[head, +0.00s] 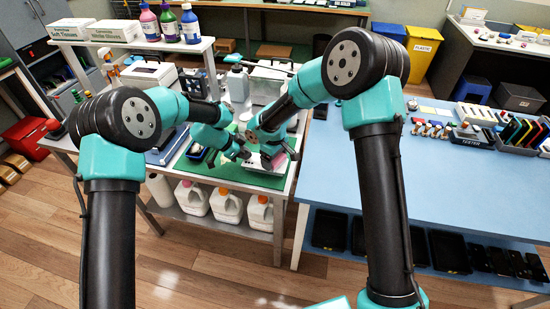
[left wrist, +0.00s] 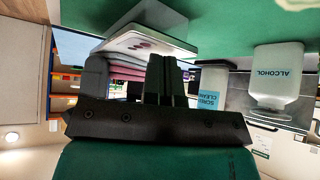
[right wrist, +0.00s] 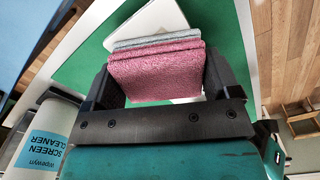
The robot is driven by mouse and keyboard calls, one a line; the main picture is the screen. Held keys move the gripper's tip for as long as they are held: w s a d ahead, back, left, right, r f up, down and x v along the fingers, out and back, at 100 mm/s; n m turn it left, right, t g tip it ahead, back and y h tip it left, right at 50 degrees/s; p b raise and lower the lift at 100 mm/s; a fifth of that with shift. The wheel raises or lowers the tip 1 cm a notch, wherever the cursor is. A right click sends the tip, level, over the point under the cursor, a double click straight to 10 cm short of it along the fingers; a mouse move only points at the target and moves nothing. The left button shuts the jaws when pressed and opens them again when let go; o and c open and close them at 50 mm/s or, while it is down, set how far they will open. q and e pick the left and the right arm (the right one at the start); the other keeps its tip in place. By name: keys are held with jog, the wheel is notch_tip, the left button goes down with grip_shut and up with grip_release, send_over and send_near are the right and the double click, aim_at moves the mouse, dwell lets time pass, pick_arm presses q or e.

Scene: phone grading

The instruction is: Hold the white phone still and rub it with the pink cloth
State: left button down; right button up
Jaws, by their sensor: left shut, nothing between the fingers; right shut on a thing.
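The white phone (head: 258,167) lies flat on a green mat (head: 230,180) on the light bench in the head view. It also shows in the left wrist view (left wrist: 143,43) and, partly covered, in the right wrist view (right wrist: 150,20). My right gripper (right wrist: 163,75) is shut on the folded pink cloth (right wrist: 157,78), which has a grey layer. The cloth is at the phone and covers part of it; firm contact cannot be told. My left gripper (left wrist: 165,60) is shut and empty, its fingertips close to the phone's edge. Whether they press on it cannot be told.
A screen cleaner bottle (right wrist: 45,135) and an alcohol bottle (left wrist: 277,80) stand near the work spot. A shelf with bottles (head: 168,22) is at the back left. The blue table (head: 455,190) to the right is largely clear.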

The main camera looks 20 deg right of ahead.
aim_at(283, 165)
jog(key=shift+s+d+f, duration=0.1)
jog(key=shift+s+f, duration=0.1)
jog(key=shift+s+d+r, duration=0.1)
jog(key=shift+s+d, duration=0.2)
jog(key=shift+d, duration=0.3)
jog(key=shift+d+r, duration=0.1)
jog(key=shift+d, duration=0.05)
jog(key=shift+s+d+r, duration=0.1)
jog(key=shift+s+d, duration=0.2)
jog(key=shift+d, duration=0.25)
jog(key=shift+a, duration=0.15)
jog(key=shift+w+a, duration=0.4)
jog(key=shift+a, duration=0.15)
dwell(0.4)
jog(key=shift+a, duration=0.1)
jog(key=shift+w+a, duration=0.35)
jog(key=shift+a, duration=0.3)
